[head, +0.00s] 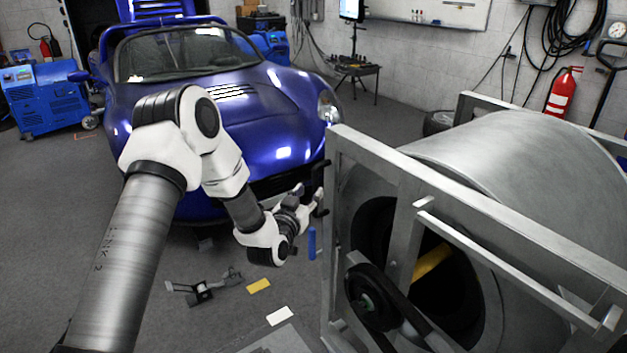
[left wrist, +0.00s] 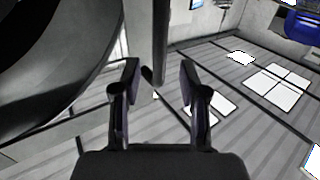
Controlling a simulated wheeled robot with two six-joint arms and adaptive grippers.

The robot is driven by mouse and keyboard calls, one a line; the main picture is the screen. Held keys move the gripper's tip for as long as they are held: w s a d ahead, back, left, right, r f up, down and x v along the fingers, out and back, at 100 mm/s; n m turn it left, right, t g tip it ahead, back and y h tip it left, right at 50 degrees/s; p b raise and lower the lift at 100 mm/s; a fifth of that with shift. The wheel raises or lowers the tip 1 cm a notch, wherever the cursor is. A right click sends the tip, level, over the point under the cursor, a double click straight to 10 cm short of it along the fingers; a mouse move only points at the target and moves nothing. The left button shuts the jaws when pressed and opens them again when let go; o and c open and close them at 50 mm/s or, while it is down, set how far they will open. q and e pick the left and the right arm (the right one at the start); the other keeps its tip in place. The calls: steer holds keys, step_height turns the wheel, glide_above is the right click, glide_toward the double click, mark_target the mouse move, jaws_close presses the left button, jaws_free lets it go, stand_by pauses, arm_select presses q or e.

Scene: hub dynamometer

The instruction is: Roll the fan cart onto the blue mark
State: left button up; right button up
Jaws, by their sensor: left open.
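The fan cart, a large grey metal drum (head: 500,165) in a square-tube frame (head: 465,215), fills the right of the head view. A belt and pulley (head: 375,300) show on its near side. A small blue patch (head: 311,243), which looks like the blue mark, shows just left of the frame; I cannot tell its full extent. My left gripper (head: 312,202) is open beside the frame's far left edge, near a dark handle-like part (head: 323,170). In the left wrist view, a dark upright bar (left wrist: 160,35) shows beyond the open fingers (left wrist: 158,80); contact is unclear. My right gripper is not seen.
A blue sports car (head: 220,80) stands behind my left arm. A yellow patch (head: 258,286), a white patch (head: 280,316) and a dark metal bracket-like object (head: 205,290) lie on the floor. A red extinguisher (head: 562,93) is at the back wall. Floor at left is clear.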

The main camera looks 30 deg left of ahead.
mark_target(315, 186)
arm_select(q)
steer(key=w, duration=0.3)
steer(key=w+a, duration=0.1)
steer(key=w, duration=0.1)
steer(key=shift+w+f, duration=0.1)
steer(key=shift+w, duration=0.05)
jaws_close()
steer(key=shift+d, duration=0.1)
